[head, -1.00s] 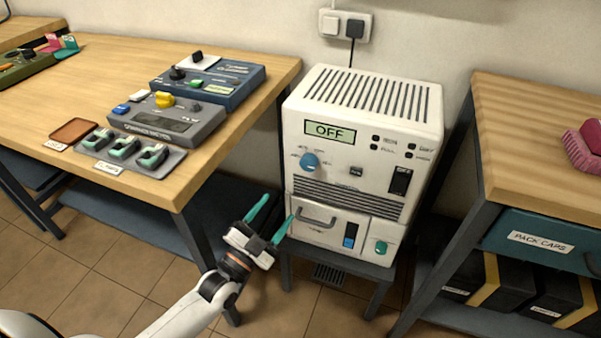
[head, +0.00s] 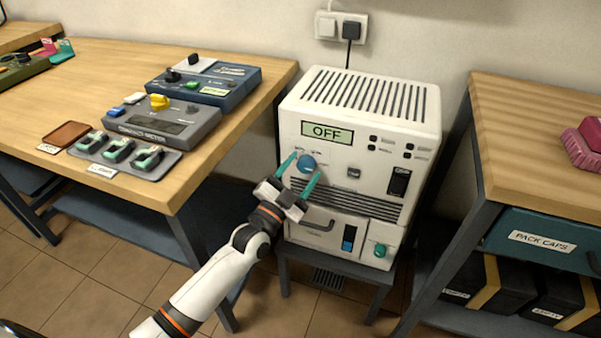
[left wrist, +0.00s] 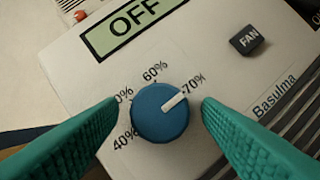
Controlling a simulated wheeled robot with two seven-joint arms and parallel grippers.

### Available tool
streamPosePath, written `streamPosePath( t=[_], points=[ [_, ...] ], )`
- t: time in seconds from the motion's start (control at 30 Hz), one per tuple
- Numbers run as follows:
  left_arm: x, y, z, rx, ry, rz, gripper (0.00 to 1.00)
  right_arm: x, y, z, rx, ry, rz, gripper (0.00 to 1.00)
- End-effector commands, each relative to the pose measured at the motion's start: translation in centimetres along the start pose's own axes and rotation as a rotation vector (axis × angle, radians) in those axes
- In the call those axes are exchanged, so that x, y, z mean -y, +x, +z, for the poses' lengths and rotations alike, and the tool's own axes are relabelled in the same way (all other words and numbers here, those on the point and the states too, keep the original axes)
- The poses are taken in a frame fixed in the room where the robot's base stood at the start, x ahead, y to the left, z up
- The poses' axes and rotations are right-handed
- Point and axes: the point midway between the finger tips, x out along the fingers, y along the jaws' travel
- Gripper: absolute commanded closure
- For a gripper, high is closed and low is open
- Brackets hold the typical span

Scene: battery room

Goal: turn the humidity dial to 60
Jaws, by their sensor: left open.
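The blue humidity dial (head: 307,163) is on the front of the white machine (head: 410,125), below a display (head: 327,131) that reads OFF. In the left wrist view the dial (left wrist: 160,112) has a white pointer line aimed near the 70% mark. The 60% mark (left wrist: 155,71) is above the dial. My left gripper (head: 299,166) is open, with its green fingers on either side of the dial. In the left wrist view the fingers (left wrist: 159,120) show gaps to the dial. I cannot tell how deep they reach. My right gripper is not in view.
A FAN button (left wrist: 247,40) is to the right of the dial. The machine also has a black switch (head: 398,181), a drawer handle (head: 317,222), a blue switch (head: 349,238) and a green knob (head: 380,250). Wooden benches stand left (head: 110,75) and right (head: 530,130).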

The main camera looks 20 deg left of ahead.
Motion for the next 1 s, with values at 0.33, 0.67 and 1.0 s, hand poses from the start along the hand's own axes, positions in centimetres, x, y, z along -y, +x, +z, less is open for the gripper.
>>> streamPosePath(
  t=[0.33,0.67,1.0],
  points=[
    [0.0,0.0,0.0,0.0,-0.001,0.0,0.62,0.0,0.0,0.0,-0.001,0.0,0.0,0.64],
    [0.0,0.0,0.0,-0.001,-0.011,0.003,0.86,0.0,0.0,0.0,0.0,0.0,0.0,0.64],
    [0.1,0.0,0.1,-0.002,-0.153,0.063,0.86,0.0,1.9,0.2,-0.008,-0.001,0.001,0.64]
  ],
)
